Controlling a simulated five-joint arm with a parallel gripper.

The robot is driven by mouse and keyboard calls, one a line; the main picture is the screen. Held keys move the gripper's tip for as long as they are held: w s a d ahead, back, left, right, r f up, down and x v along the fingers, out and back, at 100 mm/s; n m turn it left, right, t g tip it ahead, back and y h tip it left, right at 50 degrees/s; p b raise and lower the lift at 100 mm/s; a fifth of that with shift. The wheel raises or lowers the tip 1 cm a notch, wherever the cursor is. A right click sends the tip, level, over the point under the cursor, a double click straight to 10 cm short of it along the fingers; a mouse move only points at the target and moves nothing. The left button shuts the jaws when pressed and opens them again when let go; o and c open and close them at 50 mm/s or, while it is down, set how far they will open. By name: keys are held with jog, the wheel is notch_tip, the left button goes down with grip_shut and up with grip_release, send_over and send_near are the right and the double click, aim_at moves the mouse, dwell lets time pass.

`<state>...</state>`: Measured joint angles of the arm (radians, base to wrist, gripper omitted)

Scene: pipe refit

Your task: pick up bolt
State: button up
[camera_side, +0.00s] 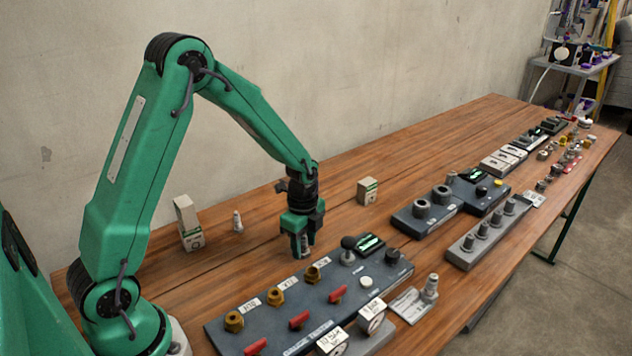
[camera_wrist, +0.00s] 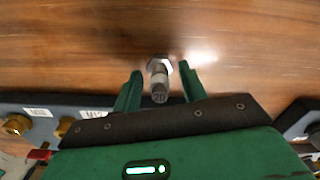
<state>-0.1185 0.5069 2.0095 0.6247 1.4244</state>
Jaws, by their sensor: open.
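A grey metal bolt (camera_wrist: 159,80) with a wide hexagonal head stands on the wooden table between the two fingers of my gripper (camera_wrist: 160,69) in the wrist view. My gripper is open, with a finger on either side of the bolt and a gap showing at each side. In the side view my gripper (camera_side: 304,238) points down over the table, low around the bolt (camera_side: 305,246), which is partly hidden by the fingers.
A dark valve panel (camera_side: 290,315) with brass fittings and red levers lies just in front of my gripper. A small bolt-like part (camera_side: 238,221) and a box (camera_side: 188,223) stand to the left. Another small box (camera_side: 367,191) stands behind right. Table behind is mostly clear.

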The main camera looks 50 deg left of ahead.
aim_at(305, 237)
dwell(0.3)
grip_shut()
jog(key=shift+r, duration=0.1)
jog(key=shift+r, duration=0.65)
jog(key=r, duration=0.3)
jog(key=shift+d+r, duration=0.1)
jog(key=shift+d, duration=0.2)
jog(key=s+d+r, duration=0.1)
jog(key=d+r, duration=0.1)
jog(key=d, duration=0.1)
jog(key=s+d+r, duration=0.2)
jog(key=d, duration=0.1)
jog(key=s+d+r, duration=0.1)
jog(key=d+r, duration=0.1)
jog(key=d, duration=0.2)
jog(key=shift+s+r, duration=0.2)
jog(key=shift+s, duration=0.2)
